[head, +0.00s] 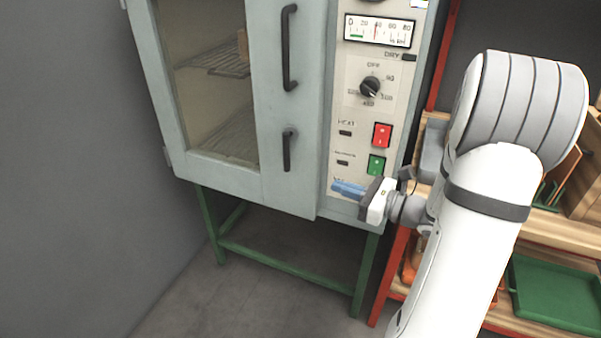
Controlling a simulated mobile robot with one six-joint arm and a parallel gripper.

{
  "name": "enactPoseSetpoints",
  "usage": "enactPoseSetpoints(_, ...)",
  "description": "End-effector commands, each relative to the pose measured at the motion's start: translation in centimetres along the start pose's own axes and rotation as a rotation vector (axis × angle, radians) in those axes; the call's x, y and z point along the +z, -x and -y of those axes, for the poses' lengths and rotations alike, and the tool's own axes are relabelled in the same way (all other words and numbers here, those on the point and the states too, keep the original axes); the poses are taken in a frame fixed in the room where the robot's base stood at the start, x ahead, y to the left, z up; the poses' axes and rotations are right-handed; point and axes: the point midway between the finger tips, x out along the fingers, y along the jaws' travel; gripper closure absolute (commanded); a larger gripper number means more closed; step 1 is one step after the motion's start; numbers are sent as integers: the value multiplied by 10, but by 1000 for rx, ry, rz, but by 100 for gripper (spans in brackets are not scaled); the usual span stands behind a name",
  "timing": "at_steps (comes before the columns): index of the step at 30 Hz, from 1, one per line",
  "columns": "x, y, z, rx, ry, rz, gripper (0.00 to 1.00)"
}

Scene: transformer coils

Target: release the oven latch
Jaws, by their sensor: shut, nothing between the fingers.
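The oven (227,182) is a pale grey-green cabinet with a glass-windowed door on its left, which looks closed. A long black handle (289,48) is upright on the front. Below it is a shorter upright black handle (288,150), which appears to be the latch. My gripper (334,188) has blue fingers that are shut and empty. It points left in front of the lower control panel, to the right of and below the short handle, and apart from it. My gripper covers the panel's lower part.
The control panel (352,100) has a dial, a red switch (382,135) and a green switch (377,165) close above my gripper. The oven stands on a green frame (290,273). Wooden shelves with a green tray (555,295) are at right. Floor at front left is clear.

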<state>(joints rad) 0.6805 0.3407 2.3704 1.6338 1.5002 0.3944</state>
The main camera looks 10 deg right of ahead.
Motion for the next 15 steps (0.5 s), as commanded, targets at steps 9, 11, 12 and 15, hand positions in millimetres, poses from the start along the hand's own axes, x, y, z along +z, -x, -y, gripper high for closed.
enactPoseSetpoints(9, -5, 8, 16, -64, -38, 40, 100)
enactPoseSetpoints(11, -5, 8, 16, -63, -38, 39, 100)
enactPoseSetpoints(12, -5, 8, 16, -63, -38, 39, 100)
enactPoseSetpoints(15, -5, 5, 15, -61, -37, 38, 100)
